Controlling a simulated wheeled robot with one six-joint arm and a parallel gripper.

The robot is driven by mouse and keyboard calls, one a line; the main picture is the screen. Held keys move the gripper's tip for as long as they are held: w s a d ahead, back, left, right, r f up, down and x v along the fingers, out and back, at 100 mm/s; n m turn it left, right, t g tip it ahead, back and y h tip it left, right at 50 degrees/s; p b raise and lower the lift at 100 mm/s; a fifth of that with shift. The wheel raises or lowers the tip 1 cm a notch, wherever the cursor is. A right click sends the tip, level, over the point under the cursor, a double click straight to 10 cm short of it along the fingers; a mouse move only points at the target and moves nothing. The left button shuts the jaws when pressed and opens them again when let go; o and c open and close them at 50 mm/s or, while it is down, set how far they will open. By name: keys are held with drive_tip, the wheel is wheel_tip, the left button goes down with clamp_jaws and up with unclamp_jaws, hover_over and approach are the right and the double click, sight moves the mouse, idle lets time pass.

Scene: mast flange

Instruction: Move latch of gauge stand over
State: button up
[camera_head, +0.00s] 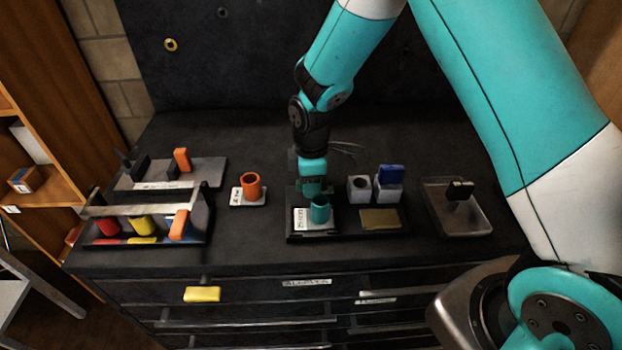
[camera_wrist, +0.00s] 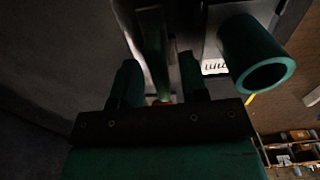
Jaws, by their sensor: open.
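My gripper (camera_head: 313,188) points down over a dark stand (camera_head: 290,237) at the middle of the bench top. In the wrist view its two dark green fingers (camera_wrist: 160,85) are apart. A slim green upright piece (camera_wrist: 156,50) shows in the gap between them; contact cannot be made out. It may be the latch, but my gripper hides it in the head view. A teal cup (camera_head: 320,210) stands on a white labelled plate (camera_head: 300,221) just in front of my gripper. The cup's open end (camera_wrist: 262,70) shows at the right in the wrist view.
A grey block (camera_head: 359,189), a blue-topped block (camera_head: 390,176) and a yellow plate (camera_head: 380,219) are to the right. A metal tray (camera_head: 475,222) lies further right. An orange cup (camera_head: 251,185) and racks with orange handles (camera_head: 180,224) are to the left. A dark wall stands behind.

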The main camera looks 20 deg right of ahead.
drive_tip(key=shift+r, duration=0.1)
wheel_tip(320, 180, up, 17)
drive_tip(key=b, duration=0.2)
drive_tip(key=shift+r, duration=0.15)
idle(0.3)
drive_tip(key=s+a+r+m+y, duration=0.1)
drive_tip(key=s+a+m+y, duration=0.1)
drive_tip(key=s, duration=1)
drive_tip(key=s+a+r+m+y, duration=0.2)
drive_tip(key=s+m, duration=0.3)
drive_tip(key=s, duration=0.8)
drive_tip(key=shift+a+r+m, duration=0.15)
drive_tip(key=shift+a+m, duration=0.15)
